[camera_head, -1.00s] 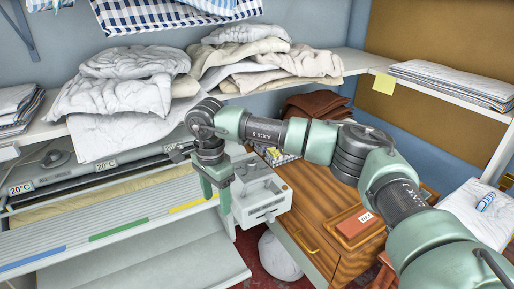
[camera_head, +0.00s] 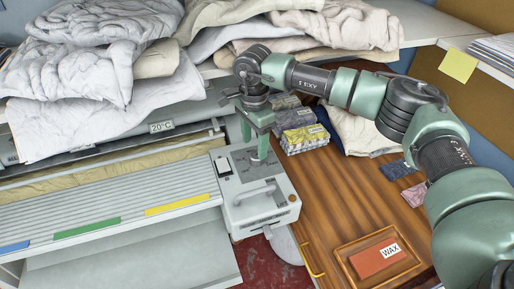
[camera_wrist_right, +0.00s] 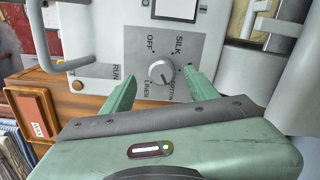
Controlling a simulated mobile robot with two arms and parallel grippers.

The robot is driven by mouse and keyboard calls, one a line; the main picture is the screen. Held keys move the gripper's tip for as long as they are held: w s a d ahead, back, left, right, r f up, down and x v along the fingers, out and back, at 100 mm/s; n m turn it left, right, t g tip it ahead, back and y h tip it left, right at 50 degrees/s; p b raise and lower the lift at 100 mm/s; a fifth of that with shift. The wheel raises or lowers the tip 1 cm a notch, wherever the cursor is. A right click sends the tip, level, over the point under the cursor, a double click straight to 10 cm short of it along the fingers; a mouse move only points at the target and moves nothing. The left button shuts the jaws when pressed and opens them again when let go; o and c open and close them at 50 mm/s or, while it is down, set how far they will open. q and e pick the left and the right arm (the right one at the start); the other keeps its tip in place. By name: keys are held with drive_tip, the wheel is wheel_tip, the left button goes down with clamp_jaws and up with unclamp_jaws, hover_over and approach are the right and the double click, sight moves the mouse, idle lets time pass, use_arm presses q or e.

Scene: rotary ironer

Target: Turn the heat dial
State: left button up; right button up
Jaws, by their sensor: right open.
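The heat dial (camera_wrist_right: 161,73) is a round light knob on a grey panel, with OFF, SILK, COTTON and LINEN printed around it. It sits on the white control box (camera_head: 262,208) at the right end of the ironer; in the head view I cannot make the dial out. My right gripper (camera_head: 254,147) points down over the far part of the box's top. In the right wrist view its two open fingers (camera_wrist_right: 160,84) lie to either side of the dial, with visible gaps; nothing is between them that it grips. My left gripper is out of view.
Wrapped packets (camera_head: 304,138) lie right of the gripper on the wooden table (camera_head: 335,195). A WAX block (camera_head: 378,258) sits in a tray. Folded linens (camera_head: 100,75) fill the shelf behind.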

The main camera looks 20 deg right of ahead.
sight(255, 155)
wheel_tip(255, 155, down, 4)
drive_tip(key=shift+w+d+r+p, duration=0.1)
drive_tip(key=shift+w+d+p, duration=0.05)
drive_tip(key=shift+p, duration=0.25)
drive_tip(key=shift+f, duration=0.5)
clamp_jaws()
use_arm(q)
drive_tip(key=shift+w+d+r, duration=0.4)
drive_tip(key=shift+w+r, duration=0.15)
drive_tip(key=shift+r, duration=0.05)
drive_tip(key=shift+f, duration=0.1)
